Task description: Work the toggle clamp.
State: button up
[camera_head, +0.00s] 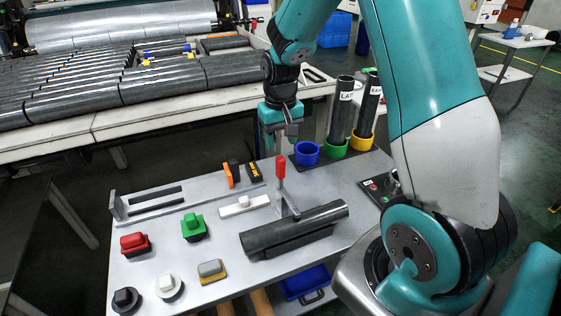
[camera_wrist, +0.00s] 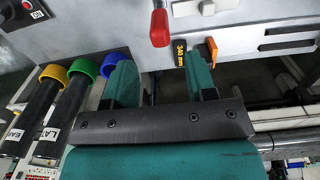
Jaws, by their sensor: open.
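The toggle clamp has a red handle (camera_head: 281,167) standing about upright on a grey metal lever, beside a dark half-round trough (camera_head: 294,230) on the grey table (camera_head: 190,262). My gripper (camera_head: 281,140) hangs over the far edge of the table, behind and above the red handle, apart from it. In the wrist view the red handle (camera_wrist: 160,27) shows beyond the gap between my two teal fingers. My gripper (camera_wrist: 161,72) is open and empty there. The clamp's lower parts are hard to make out.
Blue, green and yellow cups (camera_head: 335,148) stand at the table's back right, two holding tall dark tubes. Orange and black blocks (camera_head: 243,172) lie left of the clamp. A white slider block (camera_head: 243,207) and several coloured knobs (camera_head: 194,228) sit nearer the front left.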

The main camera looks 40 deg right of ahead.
aim_at(281, 157)
notch_tip(281, 157, down, 9)
jog(key=shift+r+p, duration=0.1)
jog(key=shift+p, duration=0.7)
grip_shut()
